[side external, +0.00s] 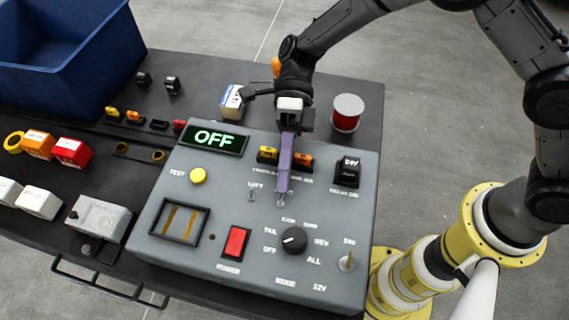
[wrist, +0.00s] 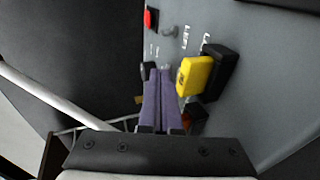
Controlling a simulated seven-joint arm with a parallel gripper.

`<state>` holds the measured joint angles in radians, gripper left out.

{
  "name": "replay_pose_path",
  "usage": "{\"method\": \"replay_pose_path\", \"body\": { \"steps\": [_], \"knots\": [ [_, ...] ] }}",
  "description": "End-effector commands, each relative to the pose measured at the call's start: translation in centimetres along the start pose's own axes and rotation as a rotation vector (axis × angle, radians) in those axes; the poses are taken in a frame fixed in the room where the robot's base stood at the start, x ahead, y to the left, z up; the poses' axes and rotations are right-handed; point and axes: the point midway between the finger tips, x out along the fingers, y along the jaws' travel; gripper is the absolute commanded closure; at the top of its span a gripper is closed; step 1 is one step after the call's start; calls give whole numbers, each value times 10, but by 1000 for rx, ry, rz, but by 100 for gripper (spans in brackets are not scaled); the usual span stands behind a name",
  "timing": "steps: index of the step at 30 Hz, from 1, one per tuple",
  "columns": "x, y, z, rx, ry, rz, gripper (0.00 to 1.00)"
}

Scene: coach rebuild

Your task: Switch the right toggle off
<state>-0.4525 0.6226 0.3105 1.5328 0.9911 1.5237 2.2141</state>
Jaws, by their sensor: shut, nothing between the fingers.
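The grey control box (side external: 180,237) has a small left toggle (side external: 252,196) under a label reading LEFT. The small metal right toggle (side external: 281,201) stands to its right, just at my fingertips, and its lever position is hard to make out. My gripper (side external: 283,190) points down with its purple fingers shut and empty, at or very near the right toggle; contact cannot be told. In the wrist view the shut fingers (wrist: 160,72) cover the right toggle's area, and a metal toggle (wrist: 169,32) shows beyond them. The display (side external: 214,138) reads OFF in green.
Yellow (side external: 268,154) and orange (side external: 303,160) connectors sit close behind my fingers. A black 24V block (side external: 347,172), rotary knob (side external: 294,239), red rocker (side external: 236,241) and yellow TEST button (side external: 198,176) are on the box. A blue bin (side external: 75,60) stands at the back left.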

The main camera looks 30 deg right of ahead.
Motion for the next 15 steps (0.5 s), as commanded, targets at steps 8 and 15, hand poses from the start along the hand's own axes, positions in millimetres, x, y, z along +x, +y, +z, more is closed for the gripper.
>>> {"method": "replay_pose_path", "body": {
  "steps": [8, 15],
  "knots": [
    [0, 1, 0, 0, 0, -8, 100],
    [0, 2, 0, 5, 0, -53, 100]
  ]
}}
